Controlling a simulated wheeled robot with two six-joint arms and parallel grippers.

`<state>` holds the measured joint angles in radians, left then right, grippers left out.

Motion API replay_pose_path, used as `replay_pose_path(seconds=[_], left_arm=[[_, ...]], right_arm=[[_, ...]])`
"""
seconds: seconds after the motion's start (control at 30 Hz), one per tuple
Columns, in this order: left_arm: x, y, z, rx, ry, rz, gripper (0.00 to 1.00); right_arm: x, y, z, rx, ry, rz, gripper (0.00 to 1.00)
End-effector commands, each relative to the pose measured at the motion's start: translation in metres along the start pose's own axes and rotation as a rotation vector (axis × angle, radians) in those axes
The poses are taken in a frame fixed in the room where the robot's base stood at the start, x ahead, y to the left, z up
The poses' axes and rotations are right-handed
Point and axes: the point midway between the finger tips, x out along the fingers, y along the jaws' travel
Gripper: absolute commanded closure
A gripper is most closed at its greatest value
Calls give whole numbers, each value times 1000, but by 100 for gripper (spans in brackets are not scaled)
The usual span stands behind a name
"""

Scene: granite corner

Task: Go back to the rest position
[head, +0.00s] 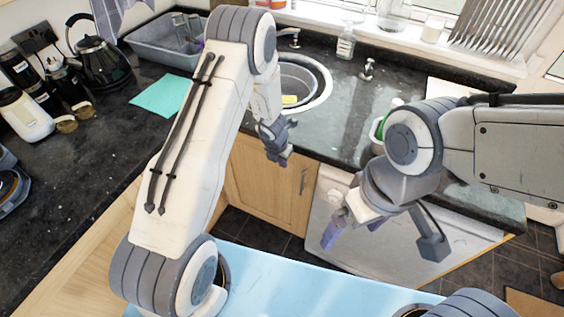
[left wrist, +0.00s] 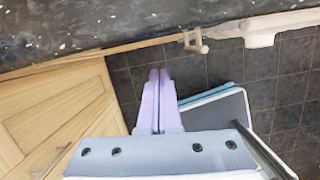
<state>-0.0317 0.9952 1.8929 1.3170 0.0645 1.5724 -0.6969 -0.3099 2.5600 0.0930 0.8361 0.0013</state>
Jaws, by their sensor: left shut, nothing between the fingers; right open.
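My left gripper (head: 275,147) hangs in front of the wooden cupboard below the sink, near the worktop's front edge. In the left wrist view its two lilac fingers (left wrist: 158,101) lie side by side, shut, with nothing between them. My right gripper (head: 352,228) is in front of the white appliance door, lower than the worktop. It is open and points down and to the left. I see nothing held in it.
The dark granite worktop (head: 350,110) runs along the back and left. A round sink (head: 318,99), a kettle (head: 101,63), a grey basin (head: 160,55) and a teal cloth (head: 161,95) are there. The wooden cupboard (head: 262,187) and white appliance (head: 395,255) stand below. Dark floor tiles (left wrist: 208,68) are clear.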

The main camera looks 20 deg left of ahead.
Motion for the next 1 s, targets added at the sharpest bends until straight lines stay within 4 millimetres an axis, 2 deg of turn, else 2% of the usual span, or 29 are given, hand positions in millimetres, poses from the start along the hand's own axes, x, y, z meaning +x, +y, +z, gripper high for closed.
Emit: replay_pose_path(seconds=[0.4, 0.5, 0.8, 0.87, 0.93, 1.0], left_arm=[[-74, -3, 8, 4, -1, -1, 100], [-87, -3, 8, 5, 1, -1, 100], [-93, -3, 8, 8, -1, -2, 100], [-96, -8, 11, 48, -9, -10, 100], [-107, -23, 18, 160, -29, -33, 100], [-126, -49, 27, 359, -63, -71, 100]], right_arm=[[-54, -4, -3, 0, 0, 0, 0], [-63, -5, -3, -2, 0, 0, 0], [-65, -5, -4, -4, 0, 0, 0], [-63, -5, -3, -4, 0, 0, 0], [-60, -4, -3, -4, 0, 0, 0], [-54, -4, -3, -4, 0, 0, 0]])
